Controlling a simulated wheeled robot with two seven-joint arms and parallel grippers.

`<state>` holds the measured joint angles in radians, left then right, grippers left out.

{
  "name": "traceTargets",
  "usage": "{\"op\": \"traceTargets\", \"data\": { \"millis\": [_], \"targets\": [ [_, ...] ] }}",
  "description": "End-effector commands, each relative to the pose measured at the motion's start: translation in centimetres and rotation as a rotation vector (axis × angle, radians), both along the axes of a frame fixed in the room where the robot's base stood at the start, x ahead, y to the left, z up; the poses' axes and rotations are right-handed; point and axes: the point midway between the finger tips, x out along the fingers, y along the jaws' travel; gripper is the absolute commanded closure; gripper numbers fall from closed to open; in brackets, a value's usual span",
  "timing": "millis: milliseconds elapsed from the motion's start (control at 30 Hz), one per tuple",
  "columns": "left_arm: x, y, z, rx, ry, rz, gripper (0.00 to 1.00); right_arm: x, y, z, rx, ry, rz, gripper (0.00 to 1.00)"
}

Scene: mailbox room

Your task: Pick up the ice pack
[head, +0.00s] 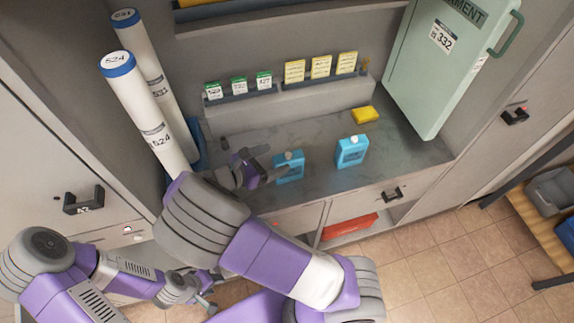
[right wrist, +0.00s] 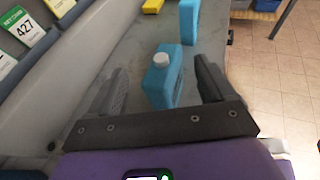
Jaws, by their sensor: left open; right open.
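Two blue ice packs with white caps stand on the grey counter (head: 320,140). The nearer-left ice pack (head: 289,172) is beside my right gripper (head: 262,163). In the right wrist view this ice pack (right wrist: 160,82) stands upright ahead, between the lines of the two open fingers; whether it is within the jaws is hard to tell. The other ice pack (head: 352,151) stands further right, and it shows at the top of the right wrist view (right wrist: 190,20). My right gripper is open and empty. My left gripper (head: 212,290) is low at the lower left, below the counter, open and empty.
White tubes with blue caps (head: 135,90) stand left of the counter. A yellow block (head: 365,115) lies further back. Card rows (head: 320,67) line the back ledge. A pale green case (head: 440,70) stands at right. A red item (head: 350,227) lies in the shelf below.

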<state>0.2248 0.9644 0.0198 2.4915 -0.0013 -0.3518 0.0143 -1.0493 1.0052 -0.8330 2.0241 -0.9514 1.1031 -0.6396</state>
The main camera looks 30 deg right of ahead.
Motion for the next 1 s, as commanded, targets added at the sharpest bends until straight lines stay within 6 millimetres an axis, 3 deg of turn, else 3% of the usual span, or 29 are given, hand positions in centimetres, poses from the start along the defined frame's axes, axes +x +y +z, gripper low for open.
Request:
{"op": "traceTargets", "data": {
  "millis": [133, 300, 567, 1000],
  "targets": [
    [0.0, 0.0, -1.1, 0.000, -0.001, 0.000, 0.57, 0.3, -2.0, -1.8, -0.002, 0.001, -0.004, 0.18],
    [0.0, 0.0, -1.5, 0.000, -0.001, 0.000, 0.57, 0.6, -3.7, -2.4, 0.000, 0.000, -0.002, 0.18],
    [0.1, 0.0, -1.5, 0.000, -0.001, 0.000, 0.57, 0.7, -4.0, -2.3, 0.001, 0.000, -0.001, 0.18],
    [0.0, 0.0, -1.5, 0.000, -0.001, 0.000, 0.57, 0.6, -3.9, -2.4, 0.003, 0.002, -0.001, 0.84]
  ]
}}
